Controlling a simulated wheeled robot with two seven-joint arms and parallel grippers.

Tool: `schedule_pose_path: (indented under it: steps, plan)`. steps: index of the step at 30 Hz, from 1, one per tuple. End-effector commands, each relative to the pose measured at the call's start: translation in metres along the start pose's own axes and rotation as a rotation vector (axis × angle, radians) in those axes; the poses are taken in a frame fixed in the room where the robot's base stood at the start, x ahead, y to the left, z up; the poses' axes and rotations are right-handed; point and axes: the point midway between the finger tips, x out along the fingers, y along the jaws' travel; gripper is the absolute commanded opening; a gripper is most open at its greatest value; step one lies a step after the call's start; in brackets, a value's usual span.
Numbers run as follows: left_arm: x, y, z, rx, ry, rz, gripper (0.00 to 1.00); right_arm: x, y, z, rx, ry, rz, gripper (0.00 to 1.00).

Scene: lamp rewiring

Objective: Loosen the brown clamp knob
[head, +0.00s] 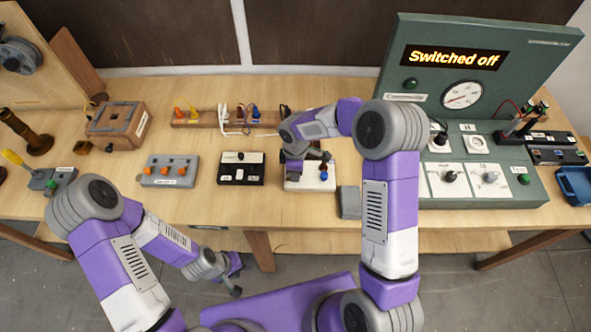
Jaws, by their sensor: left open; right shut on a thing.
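A small white-topped terminal block (310,185) stands at the middle of the bench, with a blue knob (323,172) upright on its right side. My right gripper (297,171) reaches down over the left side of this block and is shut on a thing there. The gripper hides that thing; from its place beside the blue knob it appears to be the brown clamp knob, but its colour does not show. My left gripper (238,277) is open and empty, low in front of the bench's front edge, away from the block.
A black and white switch box (241,168) and a grey box with orange levers (171,171) stand left of the block. A wooden rack (215,119) with cables is behind. A green panel (470,100) reading "Switched off" stands right. A grey block (350,203) sits close right.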

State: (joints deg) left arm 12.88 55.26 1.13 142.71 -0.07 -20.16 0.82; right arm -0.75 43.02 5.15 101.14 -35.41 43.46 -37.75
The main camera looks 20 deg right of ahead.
Motion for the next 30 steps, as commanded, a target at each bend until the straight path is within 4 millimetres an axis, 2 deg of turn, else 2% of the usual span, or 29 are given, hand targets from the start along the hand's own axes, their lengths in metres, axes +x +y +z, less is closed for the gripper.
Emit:
schedule_pose_path:
  steps: [30]
  plan:
    - [-0.027,0.010,0.001,0.000,0.000,0.000,0.43,-0.002,0.000,0.001,-0.965,0.000,0.002,0.00]
